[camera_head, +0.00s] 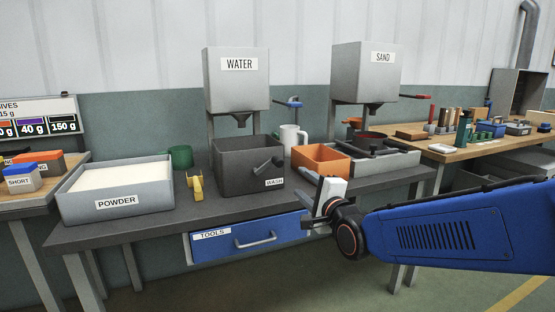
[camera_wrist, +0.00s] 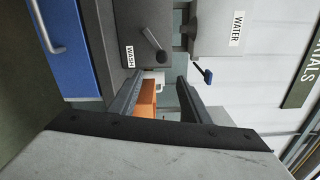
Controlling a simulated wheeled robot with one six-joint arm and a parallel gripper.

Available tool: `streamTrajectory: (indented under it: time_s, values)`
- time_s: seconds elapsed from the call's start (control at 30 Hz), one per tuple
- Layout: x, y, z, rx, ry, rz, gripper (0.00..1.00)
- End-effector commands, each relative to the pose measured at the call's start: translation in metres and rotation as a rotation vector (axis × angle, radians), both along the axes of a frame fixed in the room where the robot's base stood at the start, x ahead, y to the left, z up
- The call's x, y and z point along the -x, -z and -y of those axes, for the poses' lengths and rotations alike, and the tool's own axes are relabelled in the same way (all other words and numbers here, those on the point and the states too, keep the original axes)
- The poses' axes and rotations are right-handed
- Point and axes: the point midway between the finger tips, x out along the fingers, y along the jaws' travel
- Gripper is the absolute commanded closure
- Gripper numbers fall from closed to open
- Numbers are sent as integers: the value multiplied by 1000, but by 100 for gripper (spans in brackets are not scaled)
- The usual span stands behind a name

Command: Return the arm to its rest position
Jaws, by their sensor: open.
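My gripper (camera_head: 318,208) is at the end of my blue arm, in front of the grey bench's front edge, right of the blue tools drawer. In the wrist view its two dark fingers (camera_wrist: 159,78) stand apart with nothing held between them. Beyond the gap, the orange bin (camera_wrist: 147,98) and the white mug (camera_wrist: 154,76) show. In the head view the gripper partly overlaps the area in front of the orange bin (camera_head: 321,154). The arm reaches in from the right edge.
The grey bench (camera_head: 150,226) carries a powder tray (camera_head: 118,204), a dark wash bin (camera_head: 240,155), a yellow object (camera_head: 196,188) and a grey tray (camera_head: 395,163). The tools drawer (camera_head: 220,246) appears shut. Water (camera_head: 236,90) and sand (camera_head: 366,85) dispensers stand behind. Open floor lies below.

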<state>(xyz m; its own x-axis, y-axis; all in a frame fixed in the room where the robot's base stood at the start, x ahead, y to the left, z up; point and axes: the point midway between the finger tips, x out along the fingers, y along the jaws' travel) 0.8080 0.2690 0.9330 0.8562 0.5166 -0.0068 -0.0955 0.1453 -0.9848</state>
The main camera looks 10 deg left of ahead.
Motion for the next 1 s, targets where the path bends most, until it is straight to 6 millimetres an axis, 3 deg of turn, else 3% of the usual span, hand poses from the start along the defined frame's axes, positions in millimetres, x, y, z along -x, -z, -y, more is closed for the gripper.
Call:
streamTrajectory:
  time_s: [0.13, 0.23, 0.47, 0.67, 0.8, 1.0]
  values:
    - [5, 8, 35, 148, 33, -7, 57]
    - [16, 22, 75, 332, 56, -25, 57]
    - [65, 63, 171, 787, 33, -102, 57]
    - [132, 100, 243, 1137, -81, -195, 57]
    - [190, 126, 285, 1345, -216, -265, 57]
    - [271, 156, 324, 1546, -441, -344, 57]
